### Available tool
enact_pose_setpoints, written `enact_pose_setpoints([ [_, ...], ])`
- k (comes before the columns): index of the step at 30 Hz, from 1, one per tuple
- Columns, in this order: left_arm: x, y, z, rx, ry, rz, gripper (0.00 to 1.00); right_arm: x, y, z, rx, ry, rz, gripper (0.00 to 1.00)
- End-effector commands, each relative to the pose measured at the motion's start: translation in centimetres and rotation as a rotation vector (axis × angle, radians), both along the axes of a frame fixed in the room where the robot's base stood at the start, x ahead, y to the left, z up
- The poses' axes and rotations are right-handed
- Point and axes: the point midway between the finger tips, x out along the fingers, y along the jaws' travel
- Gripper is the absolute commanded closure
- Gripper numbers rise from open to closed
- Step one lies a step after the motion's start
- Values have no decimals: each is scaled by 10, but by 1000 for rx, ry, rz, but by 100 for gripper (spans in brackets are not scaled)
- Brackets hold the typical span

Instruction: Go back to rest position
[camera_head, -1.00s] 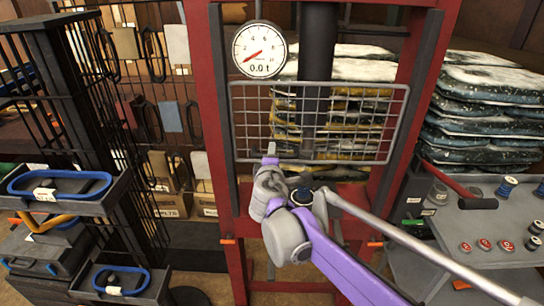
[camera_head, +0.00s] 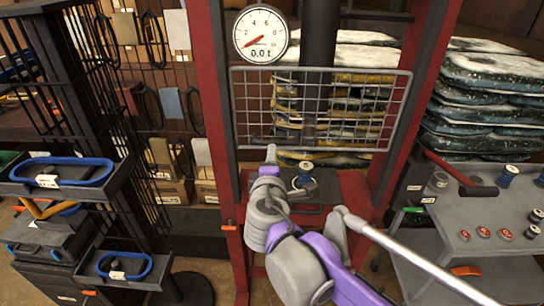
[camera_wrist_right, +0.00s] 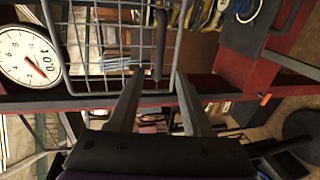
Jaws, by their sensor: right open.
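My right arm comes in from the lower right in the head view, purple and grey. Its gripper (camera_head: 271,153) points away from me in front of the red press frame (camera_head: 213,110), below the wire mesh guard. In the right wrist view its two fingers (camera_wrist_right: 158,73) are apart with nothing held between them, and the mesh guard (camera_wrist_right: 95,50) is close ahead and to the left. The round gauge (camera_head: 261,34) hangs at the top of the frame, and its needle points to the low end. My left gripper is not in view.
A long grey bar (camera_head: 425,255) slants beside my right arm. A spool-like part with a blue ring (camera_head: 305,168) sits on the press bed. A grey cart (camera_head: 490,215) with red-topped parts stands right; a black rack with trays (camera_head: 60,190) stands left. Stacked bags lie behind.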

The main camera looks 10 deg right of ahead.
Motion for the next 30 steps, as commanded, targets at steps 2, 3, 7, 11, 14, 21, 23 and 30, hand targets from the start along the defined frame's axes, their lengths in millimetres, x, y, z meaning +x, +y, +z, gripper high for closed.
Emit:
enact_pose_setpoints([
  [2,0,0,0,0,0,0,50,0,0,0,0,0,0,50],
  [3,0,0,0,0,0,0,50,0,0,0,0,0,0,50],
  [7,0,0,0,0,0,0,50,0,0,0,0,0,0,50],
  [11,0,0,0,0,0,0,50,-1,-2,-1,7,3,-5,50],
  [14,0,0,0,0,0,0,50,-11,-15,-13,72,25,-47,50],
  [21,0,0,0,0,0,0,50,-97,-74,-109,565,190,-342,50],
  [23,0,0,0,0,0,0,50,-125,-79,-137,714,239,-426,50],
  [30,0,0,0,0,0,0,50,-207,-60,-215,1195,398,-658,50],
])
